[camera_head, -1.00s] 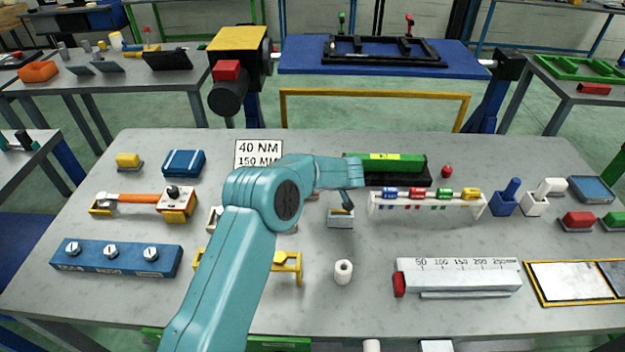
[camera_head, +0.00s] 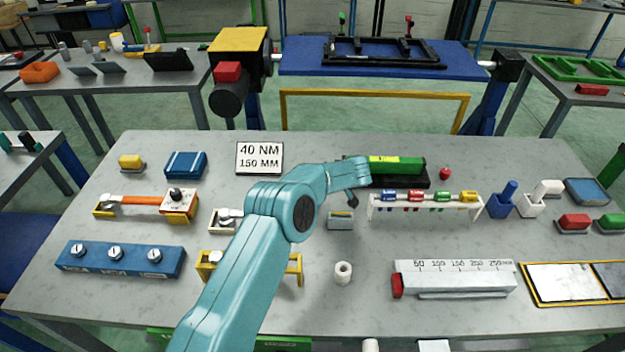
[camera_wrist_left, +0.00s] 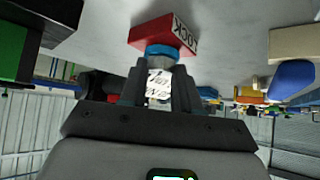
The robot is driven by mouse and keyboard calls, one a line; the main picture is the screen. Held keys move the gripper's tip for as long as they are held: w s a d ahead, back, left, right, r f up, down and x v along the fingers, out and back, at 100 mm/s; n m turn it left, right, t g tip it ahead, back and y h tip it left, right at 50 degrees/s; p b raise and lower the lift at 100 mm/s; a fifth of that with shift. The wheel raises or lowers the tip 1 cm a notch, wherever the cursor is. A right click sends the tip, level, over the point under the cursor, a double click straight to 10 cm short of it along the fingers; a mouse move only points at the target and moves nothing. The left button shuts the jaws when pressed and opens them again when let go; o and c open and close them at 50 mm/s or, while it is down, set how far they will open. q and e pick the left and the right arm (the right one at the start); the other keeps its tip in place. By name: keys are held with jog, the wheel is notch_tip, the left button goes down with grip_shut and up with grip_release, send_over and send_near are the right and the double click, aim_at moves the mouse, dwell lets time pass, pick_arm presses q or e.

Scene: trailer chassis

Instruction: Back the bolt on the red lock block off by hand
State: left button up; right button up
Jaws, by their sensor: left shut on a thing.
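The red lock block (camera_wrist_left: 165,32), lettered LOCK, shows at the top of the left wrist view, which looks upside down. A blue round collar (camera_wrist_left: 162,51) sits against its near face. A pale, lettered piece, the bolt (camera_wrist_left: 159,84), lies in line with the collar. My left gripper (camera_wrist_left: 159,92) is shut on the bolt, a finger on each side. In the head view my left gripper (camera_head: 353,203) is small, near a grey block (camera_head: 341,221) with a yellow strip. I cannot make out the red lock block there. My right gripper is not in view.
A green-topped black box (camera_head: 400,182) stands beside my left wrist. A white rack (camera_head: 425,205) with coloured pieces stands to the right. A white cylinder (camera_head: 343,273) and a white scale block (camera_head: 455,278) stand nearer.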

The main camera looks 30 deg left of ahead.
pick_arm(q)
jog(key=shift+w+n+g, duration=0.1)
jog(key=shift+n+g, duration=0.3)
jog(key=shift+n, duration=0.1)
jog(key=o, duration=1.1)
jog(key=shift+c, duration=0.2)
jog(key=b+v, duration=0.2)
jog(key=v, duration=1.4)
jog(key=shift+d+b, duration=0.2)
jog(key=shift+b, duration=0.1)
jog(key=shift+r, duration=0.1)
